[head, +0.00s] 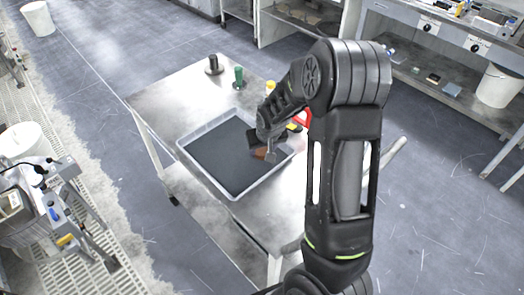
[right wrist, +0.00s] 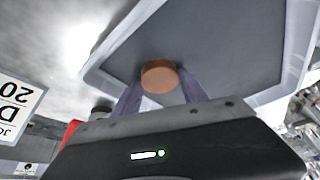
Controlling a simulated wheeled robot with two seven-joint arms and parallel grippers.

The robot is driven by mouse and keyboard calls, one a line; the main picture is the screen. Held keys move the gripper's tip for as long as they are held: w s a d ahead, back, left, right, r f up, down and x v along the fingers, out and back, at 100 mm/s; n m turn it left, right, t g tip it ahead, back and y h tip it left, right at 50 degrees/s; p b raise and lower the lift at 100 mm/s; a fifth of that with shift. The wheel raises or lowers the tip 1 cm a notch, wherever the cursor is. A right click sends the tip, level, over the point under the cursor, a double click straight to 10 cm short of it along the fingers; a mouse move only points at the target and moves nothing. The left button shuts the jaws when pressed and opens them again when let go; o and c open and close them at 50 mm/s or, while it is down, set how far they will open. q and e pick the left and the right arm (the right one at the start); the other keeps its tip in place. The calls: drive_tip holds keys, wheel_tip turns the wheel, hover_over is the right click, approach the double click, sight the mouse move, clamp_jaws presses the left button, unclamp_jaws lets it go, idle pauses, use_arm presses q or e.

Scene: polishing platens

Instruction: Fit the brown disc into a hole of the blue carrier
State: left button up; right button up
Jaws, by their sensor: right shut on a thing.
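My right gripper (head: 264,148) is shut on the brown disc (head: 262,153) and holds it over the right part of a tray on the metal table. In the right wrist view the disc (right wrist: 158,76) sits between the two fingertips (right wrist: 158,86), its round face and edge showing. It appears above the tray's dark floor; the exact height cannot be told. I cannot make out a blue carrier in either view. My left gripper is not in view.
The light-rimmed tray (head: 201,171) has a dark, bare-looking floor. A black item (head: 213,65), a green bottle (head: 238,77) and a yellow-topped item (head: 270,87) stand behind it. A red item (head: 304,119) is partly hidden by my arm. The table's far left (head: 165,95) is clear.

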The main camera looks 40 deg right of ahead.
sight(262, 151)
drive_tip(key=shift+r, duration=0.15)
wheel_tip(262, 151, up, 10)
drive_tip(key=b, duration=0.1)
idle(0.3)
idle(0.6)
